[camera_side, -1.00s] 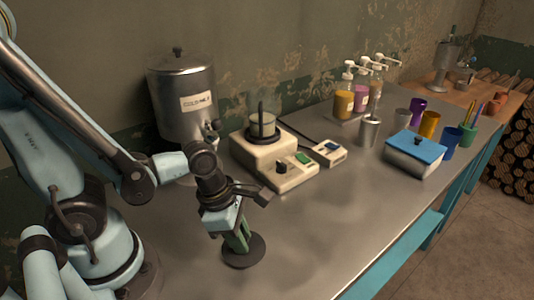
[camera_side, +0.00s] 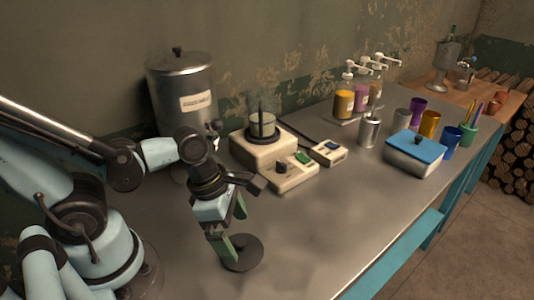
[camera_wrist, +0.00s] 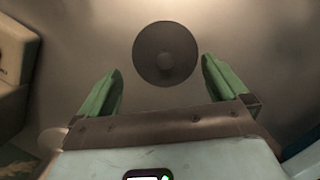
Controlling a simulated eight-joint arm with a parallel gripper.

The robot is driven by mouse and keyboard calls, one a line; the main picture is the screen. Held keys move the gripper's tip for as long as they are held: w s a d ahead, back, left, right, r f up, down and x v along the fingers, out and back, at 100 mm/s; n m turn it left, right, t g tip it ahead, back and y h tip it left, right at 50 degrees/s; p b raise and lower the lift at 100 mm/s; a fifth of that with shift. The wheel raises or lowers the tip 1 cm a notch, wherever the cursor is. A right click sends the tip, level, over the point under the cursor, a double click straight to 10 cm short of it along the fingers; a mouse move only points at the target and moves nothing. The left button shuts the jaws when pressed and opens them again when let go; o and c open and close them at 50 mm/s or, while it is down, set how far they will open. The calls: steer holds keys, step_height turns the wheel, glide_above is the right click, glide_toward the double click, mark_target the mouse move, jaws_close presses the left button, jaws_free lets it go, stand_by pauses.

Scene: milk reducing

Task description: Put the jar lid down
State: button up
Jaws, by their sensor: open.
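The jar lid (camera_side: 243,255) is a dark grey disc lying flat on the steel bench, near the front left in the side view. In the wrist view the lid (camera_wrist: 166,54) shows a small round knob at its centre. My gripper (camera_side: 232,230) is open and empty, with its green fingers apart. In the wrist view the fingers (camera_wrist: 166,80) stand to either side, and the lid lies between and beyond their tips. One finger overlaps the lid in the side view; I cannot tell whether it touches.
A cream hotplate (camera_side: 262,149) holding a small beaker, with a control box, stands behind my gripper. A metal urn (camera_side: 183,95) is at the back left. A blue-lidded box (camera_side: 416,153), cups and pump bottles (camera_side: 345,103) stand farther right. The bench's front middle is clear.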

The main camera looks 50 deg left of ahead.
steer(key=v, duration=0.9)
stand_by(0.4)
steer(key=shift+f, duration=0.1)
steer(key=shift+x, duration=3.75)
steer(key=shift+w+d+f, duration=0.15)
steer(key=shift+w+f, duration=0.05)
steer(key=shift+f, duration=0.4)
steer(key=shift+r, duration=0.1)
steer(key=shift+v, duration=4.45)
steer(key=shift+x, duration=6.05)
steer(key=shift+r, duration=2.85)
